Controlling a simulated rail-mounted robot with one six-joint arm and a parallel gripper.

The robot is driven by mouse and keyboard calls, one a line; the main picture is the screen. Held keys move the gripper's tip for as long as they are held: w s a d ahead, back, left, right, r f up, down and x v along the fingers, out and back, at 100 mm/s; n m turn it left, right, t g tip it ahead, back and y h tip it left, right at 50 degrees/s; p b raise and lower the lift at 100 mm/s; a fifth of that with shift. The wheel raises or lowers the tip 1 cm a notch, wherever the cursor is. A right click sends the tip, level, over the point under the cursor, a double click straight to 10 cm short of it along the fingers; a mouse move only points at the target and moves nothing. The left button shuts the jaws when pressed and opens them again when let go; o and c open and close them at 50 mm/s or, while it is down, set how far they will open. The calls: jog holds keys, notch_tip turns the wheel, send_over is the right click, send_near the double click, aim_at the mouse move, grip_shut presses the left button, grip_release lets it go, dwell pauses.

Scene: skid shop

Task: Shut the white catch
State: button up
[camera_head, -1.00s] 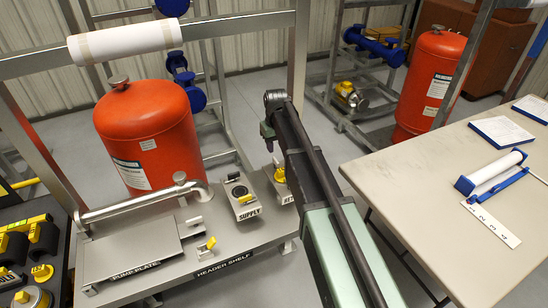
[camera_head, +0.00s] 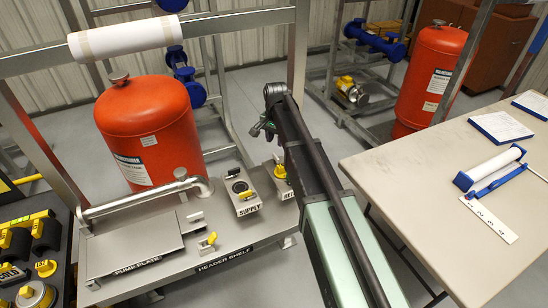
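The white catch (camera_head: 196,217) is a small piece with a white handle on the grey header shelf, just right of the pump plate (camera_head: 133,245). It is too small to tell how its lever stands. A similar catch with a yellow handle (camera_head: 208,241) sits just in front of it. My gripper (camera_head: 263,128) is at the far end of my arm, above and beyond the shelf, well up and right of the white catch. It touches nothing that I can see. Its fingers are small and dark, and their gap is not clear.
The header shelf (camera_head: 226,258) also carries a bent metal pipe (camera_head: 135,200) and the SUPPLY block (camera_head: 241,192). A red tank (camera_head: 150,130) stands behind it. A paper roll (camera_head: 125,38) hangs on the frame above. A table (camera_head: 430,215) stands at right.

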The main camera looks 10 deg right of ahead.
jog(key=m, duration=0.2)
jog(key=shift+r+m, duration=0.2)
jog(key=shift+m, duration=0.1)
jog(key=shift+r+m+p, duration=0.3)
jog(key=shift+m+p, duration=0.1)
jog(key=shift+m, duration=0.7)
jog(key=shift+r+m, duration=0.1)
jog(key=shift+m, duration=0.9)
jog(key=shift+n, duration=0.6)
jog(key=s+n, duration=1.4)
jog(key=s, duration=1.3)
jog(key=shift+s, duration=0.4)
